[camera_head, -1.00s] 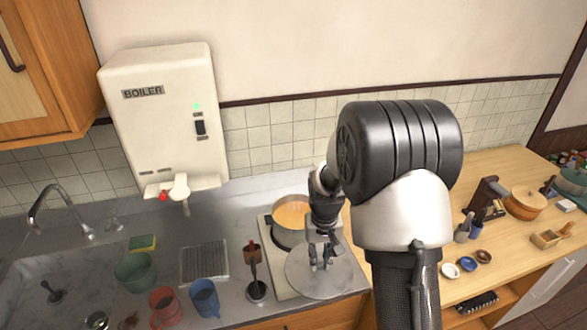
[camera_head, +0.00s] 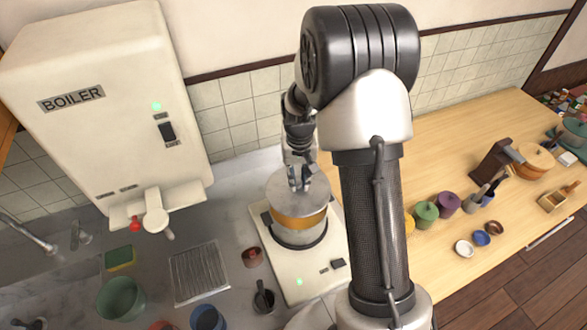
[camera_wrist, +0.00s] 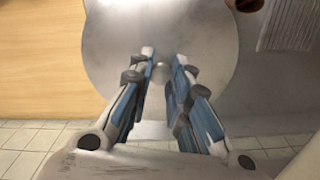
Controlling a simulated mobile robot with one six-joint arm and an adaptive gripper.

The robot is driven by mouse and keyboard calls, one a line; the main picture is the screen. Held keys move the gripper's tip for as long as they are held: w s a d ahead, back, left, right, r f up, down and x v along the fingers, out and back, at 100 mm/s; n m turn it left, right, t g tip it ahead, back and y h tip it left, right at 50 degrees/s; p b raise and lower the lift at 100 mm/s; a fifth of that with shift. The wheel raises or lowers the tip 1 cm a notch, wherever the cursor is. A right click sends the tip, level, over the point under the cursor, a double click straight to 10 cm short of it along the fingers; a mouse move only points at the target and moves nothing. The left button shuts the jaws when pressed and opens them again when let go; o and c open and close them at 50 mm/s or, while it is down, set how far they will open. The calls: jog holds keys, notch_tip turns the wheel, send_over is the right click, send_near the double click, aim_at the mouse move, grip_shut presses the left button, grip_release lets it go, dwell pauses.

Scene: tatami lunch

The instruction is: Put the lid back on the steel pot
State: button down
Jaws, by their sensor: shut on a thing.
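The steel lid (camera_head: 283,202) is a grey disc held above the steel pot (camera_head: 302,239) in the head view. A band of orange-brown contents (camera_head: 301,221) shows between the lid's near edge and the pot's near rim. The lid looks roughly level; the gap's exact height is hard to tell. My gripper (camera_head: 298,184) is above the lid, shut on its small knob. In the wrist view the lid (camera_wrist: 110,40) hides the pot, and the fingers of my gripper (camera_wrist: 162,62) stand on either side of the knob.
The pot stands on a pale cooker (camera_head: 318,280). Left of it are a small red-brown cup (camera_head: 252,257), a dark ladle holder (camera_head: 263,298), a drain grille (camera_head: 199,272) and a green bowl (camera_head: 120,298). The boiler (camera_head: 100,110) hangs at the left. A wooden counter (camera_head: 460,150) lies right.

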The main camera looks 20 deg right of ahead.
jog(key=shift+s+f+b, duration=0.2)
jog(key=shift+f+b, duration=0.35)
jog(key=shift+f, duration=0.3)
jog(key=shift+w+f+b, duration=0.1)
jog(key=shift+f+b, duration=1.45)
jog(key=shift+f, duration=0.7)
jog(key=shift+f, duration=0.15)
jog(key=c, duration=1.4)
grip_release()
jog(key=o, duration=0.5)
jog(key=shift+c, duration=0.2)
